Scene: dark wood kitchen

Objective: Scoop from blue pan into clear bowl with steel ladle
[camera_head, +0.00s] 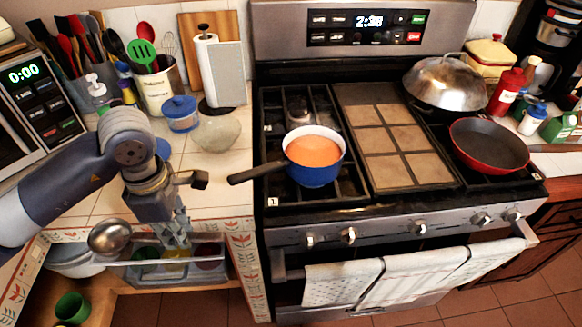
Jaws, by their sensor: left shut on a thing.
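The blue pan (318,176) sits on the left front burner, full of something orange, its dark handle pointing left. The clear bowl (215,134) stands on the tiled counter left of the stove and looks empty. My left gripper (178,240) points down over the open drawer at the counter's front edge. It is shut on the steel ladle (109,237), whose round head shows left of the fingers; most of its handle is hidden. The ladle is apart from the pan and the bowl. My right gripper is out of view.
The open drawer (212,278) holds several coloured items below my left gripper. A domed wok (447,82) and red skillet (489,143) occupy the right burners.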

